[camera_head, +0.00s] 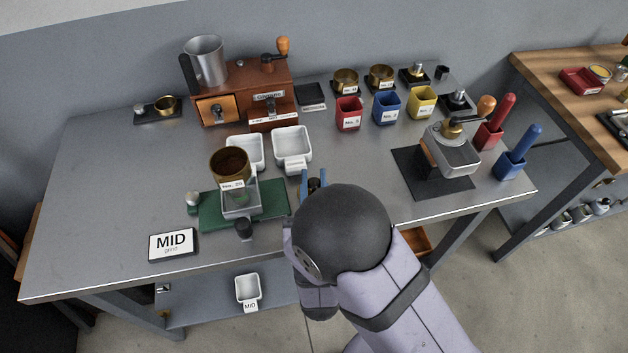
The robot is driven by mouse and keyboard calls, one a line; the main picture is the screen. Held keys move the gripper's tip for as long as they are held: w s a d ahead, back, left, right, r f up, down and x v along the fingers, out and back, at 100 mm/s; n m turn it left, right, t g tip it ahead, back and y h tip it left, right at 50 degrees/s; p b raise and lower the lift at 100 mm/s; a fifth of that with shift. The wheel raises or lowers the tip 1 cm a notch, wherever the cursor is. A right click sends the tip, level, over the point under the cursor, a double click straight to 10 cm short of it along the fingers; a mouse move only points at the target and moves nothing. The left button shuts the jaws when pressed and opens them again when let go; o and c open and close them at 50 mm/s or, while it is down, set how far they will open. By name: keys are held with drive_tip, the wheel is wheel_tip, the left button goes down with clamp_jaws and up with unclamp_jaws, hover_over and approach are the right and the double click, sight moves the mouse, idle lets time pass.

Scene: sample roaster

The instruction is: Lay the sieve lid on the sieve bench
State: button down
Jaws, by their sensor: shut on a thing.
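My gripper (313,184) shows its blue fingers just right of the green sieve bench, near the middle of the table. It is shut on a small dark and brass-coloured thing, which looks like the sieve lid; the dark wrist and the fingers hide most of it. The green sieve bench (270,205) lies flat at the front left of the table. A clear box (240,201) stands on it, with a round brown sieve (231,163) labelled "No. 20" on top, its open mouth showing. Silver (192,199) and black (244,229) knobs are at its left and front edges.
Two white trays (292,146) (245,151) stand behind the bench, and a wooden grinder (240,90) behind them. A "MID" card (173,244) lies front left. Red, blue and yellow cups (387,107) stand back right. A hand-crank device (452,155) stands at the right.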

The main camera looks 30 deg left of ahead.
sight(313, 188)
drive_tip(key=shift+f, duration=0.15)
drive_tip(key=c, duration=1.5)
unclamp_jaws()
drive_tip(key=shift+r, duration=0.25)
drive_tip(key=b+v, duration=0.1)
drive_tip(key=v, duration=0.3)
drive_tip(key=shift+s+f, duration=0.15)
drive_tip(key=shift+f, duration=0.05)
drive_tip(key=shift+s+d+r, duration=0.1)
drive_tip(key=shift+s+d, duration=0.35)
drive_tip(key=shift+s, duration=0.05)
